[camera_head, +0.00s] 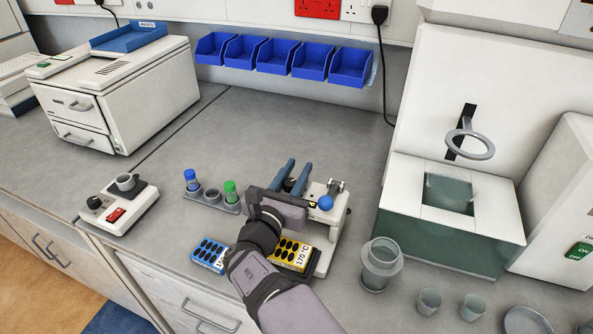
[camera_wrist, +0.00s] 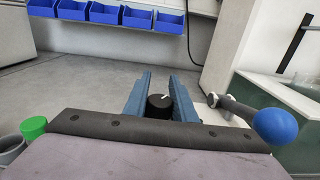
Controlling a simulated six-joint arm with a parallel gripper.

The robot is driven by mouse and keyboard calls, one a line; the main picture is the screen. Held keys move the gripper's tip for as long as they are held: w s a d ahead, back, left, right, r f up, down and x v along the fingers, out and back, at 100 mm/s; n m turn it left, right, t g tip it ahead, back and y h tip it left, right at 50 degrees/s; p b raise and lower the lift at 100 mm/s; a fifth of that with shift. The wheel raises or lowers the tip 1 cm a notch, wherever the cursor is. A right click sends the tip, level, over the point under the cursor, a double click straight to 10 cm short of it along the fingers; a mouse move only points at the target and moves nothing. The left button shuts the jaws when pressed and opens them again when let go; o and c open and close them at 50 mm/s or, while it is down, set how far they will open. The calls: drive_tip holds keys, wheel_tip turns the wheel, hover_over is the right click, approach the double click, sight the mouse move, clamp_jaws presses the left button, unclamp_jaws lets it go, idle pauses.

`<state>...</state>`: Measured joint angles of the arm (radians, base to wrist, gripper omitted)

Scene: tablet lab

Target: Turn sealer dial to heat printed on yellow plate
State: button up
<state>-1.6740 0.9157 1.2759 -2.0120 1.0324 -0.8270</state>
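The sealer (camera_head: 335,225) is a white device with a blue ball-ended lever (camera_head: 325,202); the ball also shows in the wrist view (camera_wrist: 275,126). Its dial (camera_wrist: 160,106) is a black knob with a white pointer line slanting up to the right. My gripper (camera_head: 294,172) has its two blue fingers apart, one on each side of the dial in the wrist view (camera_wrist: 161,82); I cannot tell whether they touch it. The yellow plate (camera_head: 307,262) sits at the sealer's front, holds dark wells and reads 170 °C. My forearm hides part of it and of the sealer.
A blue plate (camera_head: 210,254) with a partly hidden label lies left of my arm. A rack (camera_head: 212,204) with blue- and green-capped tubes stands behind it. A small device with a red switch (camera_head: 115,214) is at left. A grey jar (camera_head: 380,265) stands right. The bench behind is clear.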

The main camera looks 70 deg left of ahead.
sight(287, 186)
drive_tip(key=shift+r+h, duration=0.1)
drive_tip(key=shift+h, duration=0.2)
drive_tip(key=shift+w+d+m+t+h, duration=0.15)
drive_tip(key=shift+d+m+t+h, duration=0.05)
drive_tip(key=shift+m+t+h, duration=0.55)
drive_tip(key=o, duration=1)
drive_tip(key=shift+o, duration=0.2)
drive_tip(key=shift+s+d, duration=0.35)
drive_tip(key=shift+s, duration=0.2)
drive_tip(key=shift+b+v, duration=1.05)
drive_tip(key=shift+v, duration=2)
